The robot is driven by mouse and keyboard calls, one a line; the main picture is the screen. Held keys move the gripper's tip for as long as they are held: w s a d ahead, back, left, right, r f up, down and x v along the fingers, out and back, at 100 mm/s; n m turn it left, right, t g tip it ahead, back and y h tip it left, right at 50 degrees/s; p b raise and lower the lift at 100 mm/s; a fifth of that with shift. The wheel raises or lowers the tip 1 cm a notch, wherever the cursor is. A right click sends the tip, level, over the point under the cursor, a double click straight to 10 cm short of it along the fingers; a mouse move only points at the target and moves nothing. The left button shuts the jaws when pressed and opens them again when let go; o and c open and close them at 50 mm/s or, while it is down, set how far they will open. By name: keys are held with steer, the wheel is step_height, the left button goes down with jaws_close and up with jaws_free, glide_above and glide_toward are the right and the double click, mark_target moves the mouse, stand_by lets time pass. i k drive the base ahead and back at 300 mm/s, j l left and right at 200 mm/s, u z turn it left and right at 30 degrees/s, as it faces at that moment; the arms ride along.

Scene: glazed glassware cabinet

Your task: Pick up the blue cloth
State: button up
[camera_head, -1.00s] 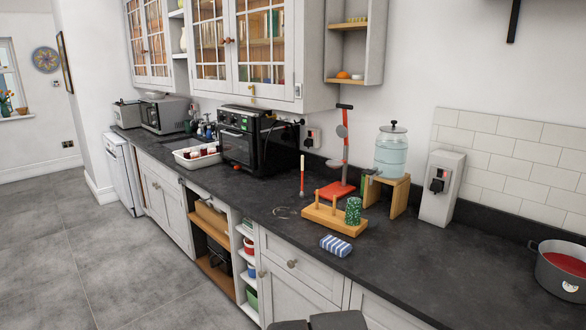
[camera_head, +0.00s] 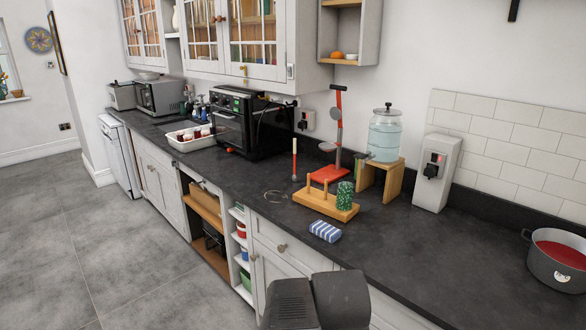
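The blue cloth (camera_head: 325,231) is a small folded pad with blue and white stripes. It lies flat on the dark worktop, close to the front edge, just in front of a wooden peg stand. Nothing covers it. Dark grey parts of my arm show at the bottom middle of the picture, below and in front of the cloth and apart from it in the picture. No gripper fingers can be made out.
The wooden peg stand (camera_head: 326,203) with a green patterned cylinder (camera_head: 344,195) stands behind the cloth. Behind it are a red-based stand (camera_head: 330,174) and a drink dispenser (camera_head: 385,135). A grey pot (camera_head: 556,262) stands far right. The worktop (camera_head: 420,245) right of the cloth is clear.

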mark_target(327, 232)
steer(key=i+l+u, duration=0.1)
steer(key=i, duration=0.45)
steer(key=i+l+u, duration=0.1)
steer(key=i+l, duration=0.15)
steer(key=i, duration=0.3)
